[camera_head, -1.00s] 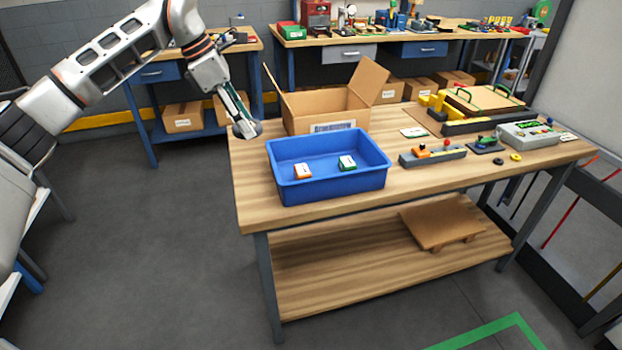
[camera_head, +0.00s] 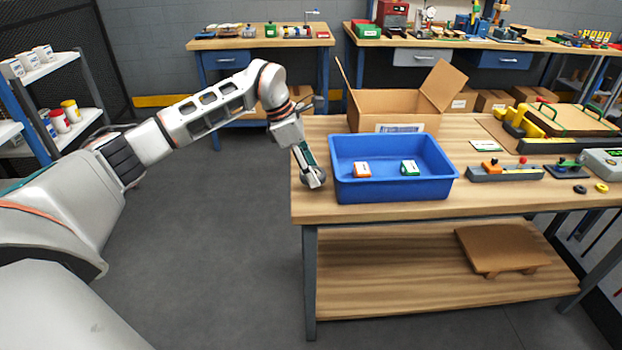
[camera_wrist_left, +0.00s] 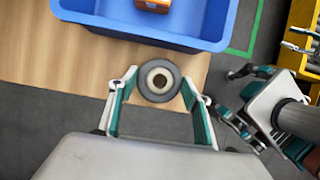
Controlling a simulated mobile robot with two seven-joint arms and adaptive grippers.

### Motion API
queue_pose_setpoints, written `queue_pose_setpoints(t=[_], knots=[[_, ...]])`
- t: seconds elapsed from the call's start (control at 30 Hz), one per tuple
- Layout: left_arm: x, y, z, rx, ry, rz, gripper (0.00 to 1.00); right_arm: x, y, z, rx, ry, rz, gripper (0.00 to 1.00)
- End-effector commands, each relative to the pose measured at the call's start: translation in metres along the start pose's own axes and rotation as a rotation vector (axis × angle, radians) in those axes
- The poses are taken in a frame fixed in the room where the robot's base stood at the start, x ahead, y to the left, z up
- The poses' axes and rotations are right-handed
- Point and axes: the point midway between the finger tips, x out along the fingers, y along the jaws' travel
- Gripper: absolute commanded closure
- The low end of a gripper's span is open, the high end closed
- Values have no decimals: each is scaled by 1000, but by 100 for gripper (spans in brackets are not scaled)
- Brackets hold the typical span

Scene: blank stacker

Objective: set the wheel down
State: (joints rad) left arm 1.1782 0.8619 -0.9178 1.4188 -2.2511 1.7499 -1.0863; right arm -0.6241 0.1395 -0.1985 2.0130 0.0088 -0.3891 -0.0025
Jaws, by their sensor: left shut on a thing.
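The wheel (camera_wrist_left: 159,81) is dark grey with a pale hub. My left gripper (camera_wrist_left: 159,78) is shut on it, one finger on each side. In the head view my left gripper (camera_head: 311,178) holds the wheel at the left end of the wooden workbench (camera_head: 420,208), just left of the blue bin. In the left wrist view the wheel overlaps the bench edge. I cannot tell whether it touches the bench top. Teal-fingered parts of my right gripper (camera_wrist_left: 242,98) show at the right of that view; its opening is unclear.
The blue bin (camera_head: 390,188) holds an orange-and-white box (camera_head: 362,170) and a green-and-white box (camera_head: 409,167). An open cardboard box (camera_head: 385,110) stands behind it. A control bar (camera_head: 505,173) lies to its right. A narrow bare strip of bench lies around the bin.

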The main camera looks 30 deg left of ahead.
Motion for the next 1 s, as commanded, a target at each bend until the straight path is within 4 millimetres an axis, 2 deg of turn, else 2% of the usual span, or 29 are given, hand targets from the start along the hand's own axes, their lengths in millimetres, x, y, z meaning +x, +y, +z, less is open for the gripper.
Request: queue_pose_setpoints(t=[0.1, 0.2, 0.57, 0.6, 0.67, 1.0], knots=[[20, -1, -9, -2, 3, -5, 74, 0, -1, 5, -2, -6, -2, 60], [29, -1, -12, -1, 2, -4, 74, 0, -2, 6, -3, -8, -2, 60], [31, 0, -13, 0, 1, -2, 74, -2, -3, 8, -3, -11, -4, 60], [32, 0, -13, 0, 2, -1, 46, -2, -3, 8, -3, -11, -4, 60], [31, 0, -13, 0, 1, -1, 35, -2, -3, 8, -2, -11, -4, 60], [30, 0, -13, 0, 1, -1, 35, -2, -2, 6, -3, -8, -3, 60]])
